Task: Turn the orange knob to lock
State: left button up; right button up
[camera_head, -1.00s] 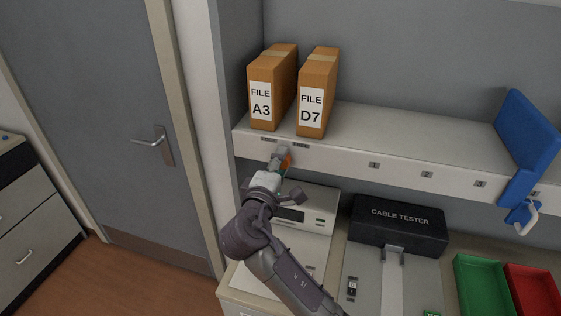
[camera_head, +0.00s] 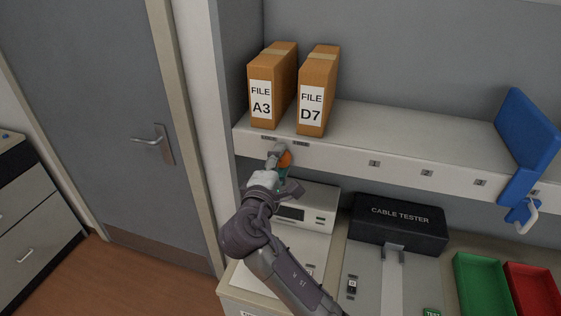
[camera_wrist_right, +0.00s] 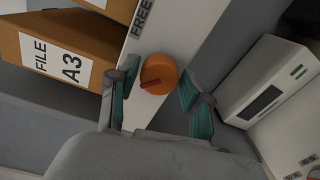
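The round orange knob (camera_wrist_right: 159,72) with a red pointer mark is on the white shelf front in the right wrist view. A "FREE" label (camera_wrist_right: 141,18) is printed on the shelf front above it. The pointer slants toward the lower left in that view. My right gripper (camera_wrist_right: 158,92) is open, with one teal-padded finger on each side of the knob; I cannot tell if either touches it. In the head view my right gripper (camera_head: 280,160) is at the shelf front below the files and partly hides the knob (camera_head: 285,158). My left gripper is not in view.
File boxes A3 (camera_head: 262,100) and D7 (camera_head: 313,105) stand on the shelf (camera_head: 400,130) above the knob. A white device (camera_head: 318,203) sits behind my right arm, with a black cable tester (camera_head: 399,224) to its right. A blue piece (camera_head: 528,145) is at the far right.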

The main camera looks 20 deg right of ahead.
jog(key=shift+o, duration=0.6)
jog(key=shift+s+a, duration=0.1)
jog(key=shift+s, duration=0.05)
jog(key=v, duration=1.1)
jog(key=shift+s+a, duration=0.25)
jog(key=shift+s, duration=0.05)
